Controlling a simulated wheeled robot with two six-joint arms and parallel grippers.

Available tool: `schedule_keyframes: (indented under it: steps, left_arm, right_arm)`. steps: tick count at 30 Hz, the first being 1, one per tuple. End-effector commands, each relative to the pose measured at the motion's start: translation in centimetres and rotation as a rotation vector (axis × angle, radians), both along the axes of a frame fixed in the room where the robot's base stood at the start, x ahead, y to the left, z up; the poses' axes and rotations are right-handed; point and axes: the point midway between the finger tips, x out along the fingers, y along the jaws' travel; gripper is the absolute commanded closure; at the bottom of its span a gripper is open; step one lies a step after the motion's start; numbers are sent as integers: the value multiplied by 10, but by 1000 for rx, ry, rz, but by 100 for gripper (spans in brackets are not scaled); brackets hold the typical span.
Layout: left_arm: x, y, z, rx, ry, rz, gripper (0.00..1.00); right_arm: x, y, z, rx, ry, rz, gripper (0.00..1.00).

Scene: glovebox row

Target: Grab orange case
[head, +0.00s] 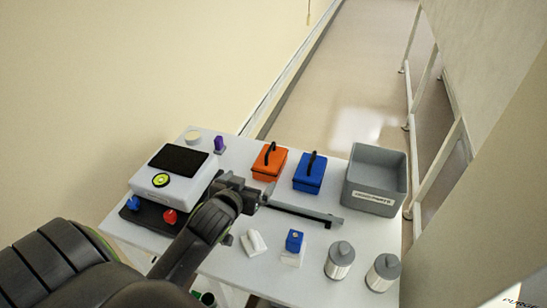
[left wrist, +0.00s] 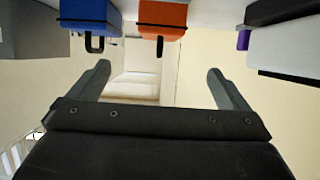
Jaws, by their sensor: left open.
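The orange case (head: 269,162) stands upright near the back of the white table, with a black handle on top. It also shows upside down at the top middle of the left wrist view (left wrist: 162,14), centred ahead of the jaws. My left gripper (head: 272,195) is in front of the orange case, on the near side, apart from it. In the left wrist view its two fingers (left wrist: 159,75) are spread wide with nothing between them. My right gripper is not in view.
A blue case (head: 309,174) stands close right of the orange one. A grey bin (head: 374,204) is farther right. A white device (head: 158,184) with a dark screen is left. Lidded grey canisters (head: 340,263) and a small blue-topped block (head: 294,241) stand at the front.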

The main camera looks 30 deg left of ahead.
Motion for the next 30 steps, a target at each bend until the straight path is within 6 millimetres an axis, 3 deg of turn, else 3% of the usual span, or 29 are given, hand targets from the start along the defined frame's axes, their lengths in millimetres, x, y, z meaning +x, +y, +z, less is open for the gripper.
schedule_keyframes:
  steps: [10,18,30]
  left_arm:
    - [51,12,-20,1,1,1,2]
    - [85,21,-35,0,1,1,2]
    - [107,26,-42,1,0,0,2]
  right_arm:
    - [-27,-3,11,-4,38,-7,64]
    - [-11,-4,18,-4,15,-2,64]
    - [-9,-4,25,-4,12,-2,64]
